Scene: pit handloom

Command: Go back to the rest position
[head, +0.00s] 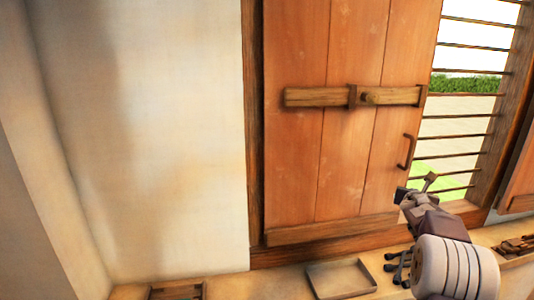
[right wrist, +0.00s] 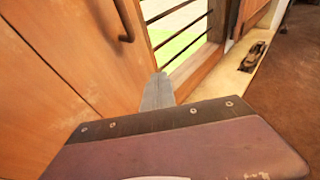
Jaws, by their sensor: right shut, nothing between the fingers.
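My right gripper (head: 408,196) is in the lower right of the head view, in front of the lower right part of a wooden shutter (head: 325,160). It is shut and holds nothing. In the right wrist view the closed grey fingers (right wrist: 157,92) point toward the barred window, below the shutter's curved handle (right wrist: 125,22). The handle also shows in the head view (head: 407,152), above the gripper and apart from it. My left gripper is not in view.
A wooden bolt (head: 320,97) lies across the shutter. The barred window (head: 462,125) stands uncovered at the right. A shallow tray (head: 340,279) sits on the ledge below, with dark small items near my right arm. Plain wall (head: 170,140) fills the left.

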